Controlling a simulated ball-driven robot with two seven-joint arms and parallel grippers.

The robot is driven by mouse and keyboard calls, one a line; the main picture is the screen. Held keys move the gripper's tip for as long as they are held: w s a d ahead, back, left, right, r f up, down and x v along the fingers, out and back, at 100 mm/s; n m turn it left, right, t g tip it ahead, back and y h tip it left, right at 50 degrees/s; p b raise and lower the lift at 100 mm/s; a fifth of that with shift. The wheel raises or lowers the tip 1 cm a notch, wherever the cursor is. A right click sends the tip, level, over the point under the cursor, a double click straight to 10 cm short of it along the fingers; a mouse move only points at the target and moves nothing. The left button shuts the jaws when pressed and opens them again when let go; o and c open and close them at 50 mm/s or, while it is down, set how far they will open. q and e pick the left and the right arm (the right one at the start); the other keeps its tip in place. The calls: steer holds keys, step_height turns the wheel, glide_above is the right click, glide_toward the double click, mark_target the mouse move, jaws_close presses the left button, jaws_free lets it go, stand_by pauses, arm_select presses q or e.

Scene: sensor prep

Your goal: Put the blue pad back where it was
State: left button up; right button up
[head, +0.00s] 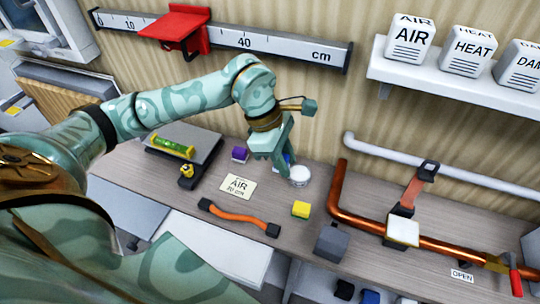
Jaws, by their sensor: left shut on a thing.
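My left gripper (283,165) reaches down over the back of the workbench, near its middle. It is shut on a small blue thing (288,159), which looks like the blue pad and is mostly hidden by the fingers. A white round container (299,176) stands right beside the fingertips; I cannot tell whether the blue thing touches it. My right gripper is out of view.
An orange strap (238,215) lies in front. A copper pipe (335,193) is at right. A grey tray (185,146) holds a green level (173,147). The shelf (450,90) hangs above right.

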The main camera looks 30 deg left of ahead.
arm_select(q)
steer(key=w+a+f, duration=0.1)
steer(key=a+f, duration=0.1)
steer(key=w+a+f+b, duration=0.1)
steer(key=w+a+f, duration=0.3)
steer(key=shift+f+b, duration=0.3)
steer(key=shift+f, duration=0.05)
steer(key=shift+w+a+f, duration=0.25)
steer(key=shift+a+f, duration=0.15)
steer(key=shift+f, duration=0.1)
step_height(320, 180, down, 3)
steer(key=shift+f+b, duration=0.15)
steer(key=shift+b, duration=0.3)
steer(key=o, duration=0.5)
steer(key=shift+f, duration=0.1)
steer(key=o, duration=0.4)
steer(key=shift+o, duration=0.2)
